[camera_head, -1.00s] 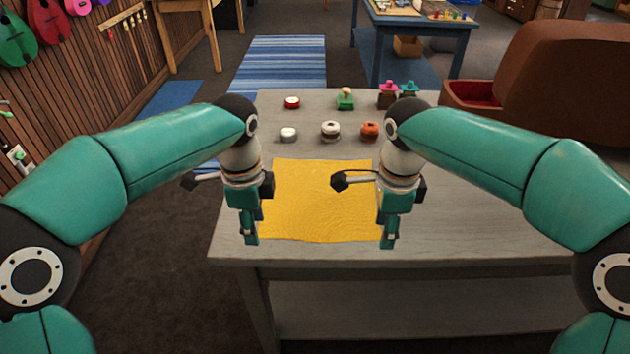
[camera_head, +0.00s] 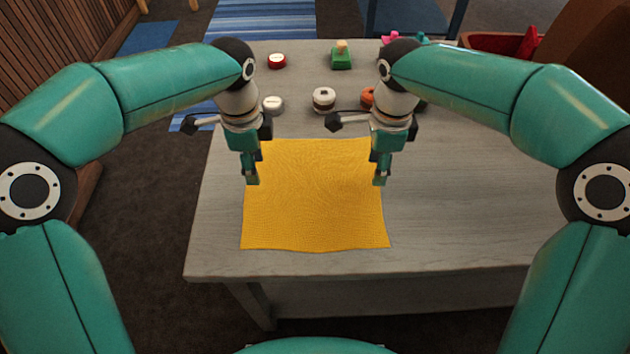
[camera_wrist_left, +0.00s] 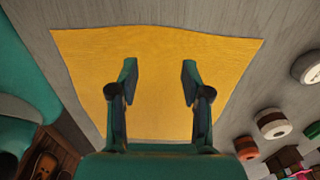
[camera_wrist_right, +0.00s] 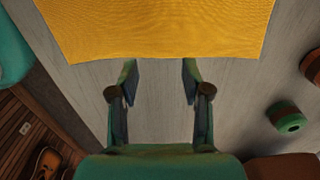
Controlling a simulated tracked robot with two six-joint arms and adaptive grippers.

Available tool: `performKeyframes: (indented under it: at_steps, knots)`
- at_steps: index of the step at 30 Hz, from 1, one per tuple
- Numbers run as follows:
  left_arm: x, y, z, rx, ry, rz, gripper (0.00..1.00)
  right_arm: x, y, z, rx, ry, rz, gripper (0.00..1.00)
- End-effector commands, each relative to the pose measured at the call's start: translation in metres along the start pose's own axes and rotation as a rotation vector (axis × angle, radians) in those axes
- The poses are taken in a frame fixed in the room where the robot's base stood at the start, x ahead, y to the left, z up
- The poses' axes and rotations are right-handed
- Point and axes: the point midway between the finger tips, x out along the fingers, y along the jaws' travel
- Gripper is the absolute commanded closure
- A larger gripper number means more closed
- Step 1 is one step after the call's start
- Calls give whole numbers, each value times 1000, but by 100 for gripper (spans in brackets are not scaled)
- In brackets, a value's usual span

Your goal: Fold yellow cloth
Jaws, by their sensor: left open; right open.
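The yellow cloth (camera_head: 315,215) lies flat and spread out on the grey table, roughly square with slightly wavy edges. My left gripper (camera_head: 251,180) is above the cloth's left side. In the left wrist view its open fingers (camera_wrist_left: 160,78) have only cloth (camera_wrist_left: 160,50) between and beyond them. My right gripper (camera_head: 379,180) is at the cloth's right edge. In the right wrist view its open fingers (camera_wrist_right: 160,72) are over bare table, close to the cloth's edge (camera_wrist_right: 160,35). Both are empty. I cannot tell how high they are above the table.
The grey table (camera_head: 470,200) is clear to the right of the cloth. Behind the cloth stand a red-and-white round item (camera_head: 277,61), a white one (camera_head: 273,104), a white-and-brown one (camera_head: 323,98), an orange one (camera_head: 367,97) and a green block (camera_head: 341,60).

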Motion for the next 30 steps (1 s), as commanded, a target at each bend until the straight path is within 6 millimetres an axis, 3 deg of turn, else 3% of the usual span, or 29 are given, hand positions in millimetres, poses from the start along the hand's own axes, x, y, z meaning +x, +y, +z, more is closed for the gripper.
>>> performKeyframes:
  at_steps: [3, 10, 25, 30]
  knots:
    - [20, 1, 2, -5, -1, 4, 52, 20, 0, 2, -5, 1, 4, 52]
    - [42, 1, 4, -8, -1, 3, 52, 42, -1, 3, -7, 1, 3, 52]
    - [51, 1, 4, -9, 0, 0, 52, 51, -1, 4, -8, 0, 1, 52]
    - [49, 1, 4, -9, 0, 1, 65, 49, -1, 4, -9, 1, 1, 64]
